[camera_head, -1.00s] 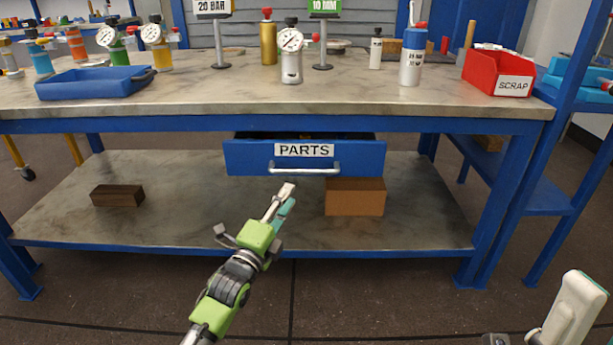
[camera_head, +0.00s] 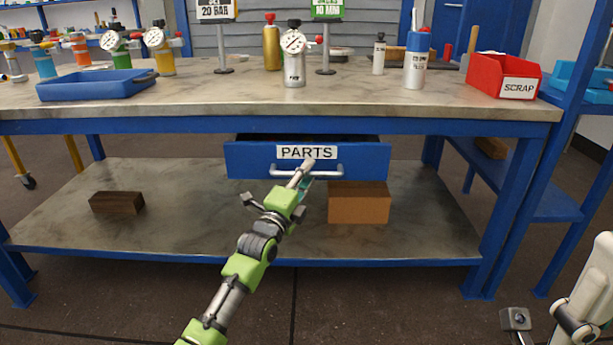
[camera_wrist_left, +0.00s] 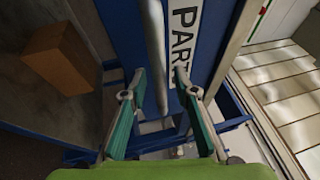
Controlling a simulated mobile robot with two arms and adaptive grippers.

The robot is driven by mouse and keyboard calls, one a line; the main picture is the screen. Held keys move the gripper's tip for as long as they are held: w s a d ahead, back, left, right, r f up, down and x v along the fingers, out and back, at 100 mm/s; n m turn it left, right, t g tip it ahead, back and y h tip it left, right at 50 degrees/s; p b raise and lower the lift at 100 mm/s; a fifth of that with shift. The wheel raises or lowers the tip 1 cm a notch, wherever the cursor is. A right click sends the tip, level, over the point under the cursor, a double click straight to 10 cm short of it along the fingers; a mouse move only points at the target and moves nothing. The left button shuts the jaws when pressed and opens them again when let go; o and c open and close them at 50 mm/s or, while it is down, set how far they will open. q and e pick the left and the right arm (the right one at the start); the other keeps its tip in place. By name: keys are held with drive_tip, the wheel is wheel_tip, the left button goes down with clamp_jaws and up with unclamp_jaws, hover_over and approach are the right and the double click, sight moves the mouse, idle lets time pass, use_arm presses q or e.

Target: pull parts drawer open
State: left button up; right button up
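The blue parts drawer (camera_head: 240,160) hangs under the workbench top, its front labelled PARTS, with a dark gap showing above the front. A silver bar handle (camera_head: 328,172) runs across its front. In the left wrist view the handle (camera_wrist_left: 155,50) reaches down between the two fingers of my left gripper (camera_wrist_left: 157,80). The fingers are apart, one on each side of the bar, and no firm contact shows. In the head view my left gripper (camera_head: 302,176) is at the handle's left-middle part. My right gripper is not clearly seen; only part of my right arm shows at lower right.
A brown box (camera_head: 358,204) sits on the lower shelf just below the drawer's right side. A dark wooden block (camera_head: 117,203) lies farther left. The bench top carries a blue tray (camera_head: 97,86), gauged vessels and a red scrap bin (camera_head: 500,78). The floor in front is clear.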

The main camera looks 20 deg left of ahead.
use_arm(q)
clamp_jaws()
